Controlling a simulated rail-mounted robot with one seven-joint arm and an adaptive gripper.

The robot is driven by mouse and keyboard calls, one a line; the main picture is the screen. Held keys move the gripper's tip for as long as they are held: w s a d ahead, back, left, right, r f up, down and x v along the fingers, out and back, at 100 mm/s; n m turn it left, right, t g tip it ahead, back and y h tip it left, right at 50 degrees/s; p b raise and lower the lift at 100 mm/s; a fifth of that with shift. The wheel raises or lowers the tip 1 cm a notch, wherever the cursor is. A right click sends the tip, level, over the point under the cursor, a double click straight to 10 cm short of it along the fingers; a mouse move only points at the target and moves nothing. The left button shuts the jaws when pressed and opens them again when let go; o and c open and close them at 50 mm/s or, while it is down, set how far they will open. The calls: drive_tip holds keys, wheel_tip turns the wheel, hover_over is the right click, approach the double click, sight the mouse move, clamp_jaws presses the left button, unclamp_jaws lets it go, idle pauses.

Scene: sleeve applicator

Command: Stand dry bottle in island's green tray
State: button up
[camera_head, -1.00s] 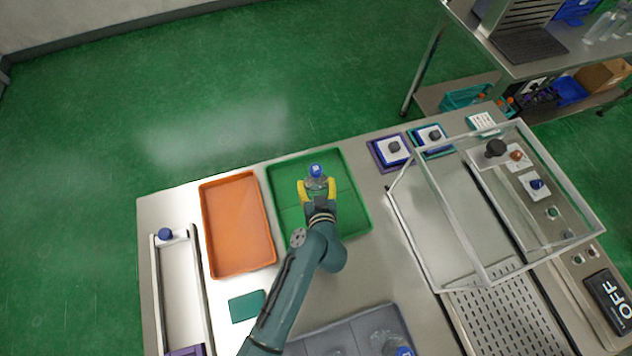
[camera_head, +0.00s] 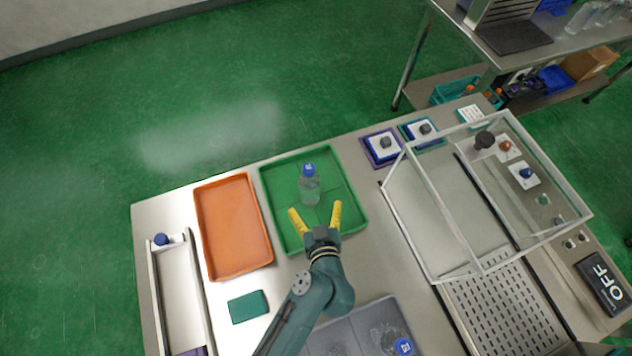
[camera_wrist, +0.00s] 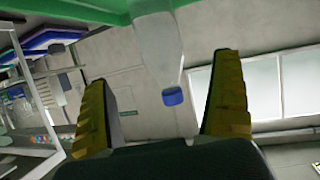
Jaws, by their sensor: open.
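A clear bottle with a blue cap (camera_head: 309,187) stands upright in the green tray (camera_head: 354,205), in its middle toward the back. My gripper (camera_head: 316,216) is open, with its yellow fingers spread on the near side of the bottle and apart from it. In the wrist view the bottle (camera_wrist: 160,55) shows between and beyond the fingers, with its blue cap visible. The wrist view also shows the green tray's edge (camera_wrist: 60,14) along the top. Nothing is between the fingertips.
An orange tray (camera_head: 234,225) lies left of the green one. A grey tray (camera_head: 340,338) in front holds another blue-capped bottle (camera_head: 401,346). A clear-walled enclosure (camera_head: 440,215) stands to the right. A teal pad (camera_head: 248,307) lies at front left.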

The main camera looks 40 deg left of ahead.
drive_tip(key=shift+v, duration=1)
drive_tip(key=w+d+r+m+t+h, duration=0.1)
drive_tip(key=w+d+r+t, duration=0.25)
drive_tip(key=r, duration=0.55)
drive_tip(key=w+d+r+m+t+h, duration=0.2)
drive_tip(key=w+d+r, duration=0.25)
drive_tip(key=r, duration=0.35)
drive_tip(key=w+d+r+m+t+h, duration=0.15)
drive_tip(key=w+d+r, duration=0.25)
drive_tip(key=r, duration=0.5)
drive_tip(key=s+d+r+m+t+h, duration=0.3)
drive_tip(key=d+r, duration=0.3)
drive_tip(key=r, duration=0.5)
drive_tip(key=s+d+r+m+t+h, duration=0.3)
drive_tip(key=d+r, duration=0.3)
drive_tip(key=r, duration=0.5)
drive_tip(key=shift+s+d+r+m+t+h, duration=0.2)
drive_tip(key=shift+s+d+m+t+h, duration=0.2)
drive_tip(key=shift+t+h, duration=0.35)
